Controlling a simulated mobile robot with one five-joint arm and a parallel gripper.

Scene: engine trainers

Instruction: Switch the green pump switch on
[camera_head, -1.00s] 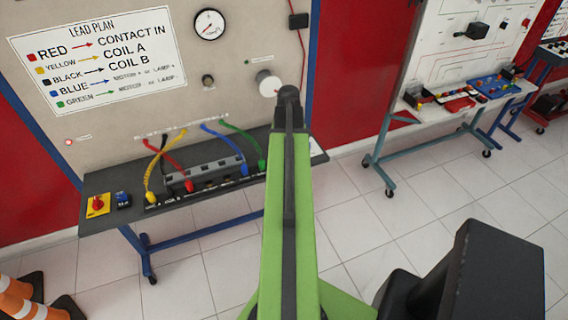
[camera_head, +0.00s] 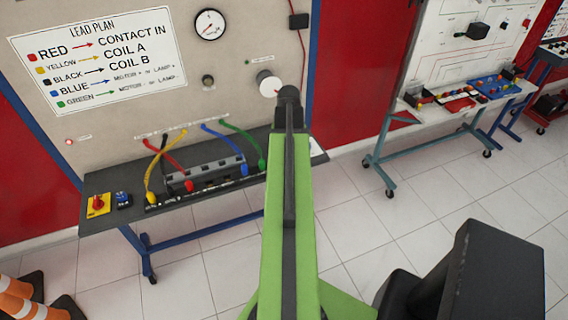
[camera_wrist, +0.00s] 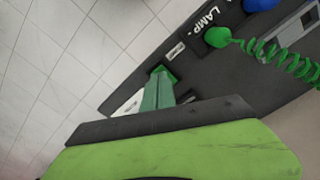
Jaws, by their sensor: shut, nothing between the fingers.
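In the wrist view my gripper (camera_wrist: 157,92) reaches over the dark bench shelf with its fingers together and nothing between them. A bright green part (camera_wrist: 166,72), which looks like the green pump switch, shows right at the fingertips. The fingers cover most of it, so I cannot tell its position or whether they touch it. A small white label (camera_wrist: 175,51) lies just beyond it. In the head view my own green arm hides the gripper and the switch.
The bench shelf (camera_head: 110,216) holds a red knob on a yellow plate (camera_head: 98,204), a blue switch (camera_head: 123,200) and several plugged leads. A green plug (camera_wrist: 217,37) with a coiled lead is close to my gripper. The panel (camera_head: 110,115) rises behind. White floor lies in front.

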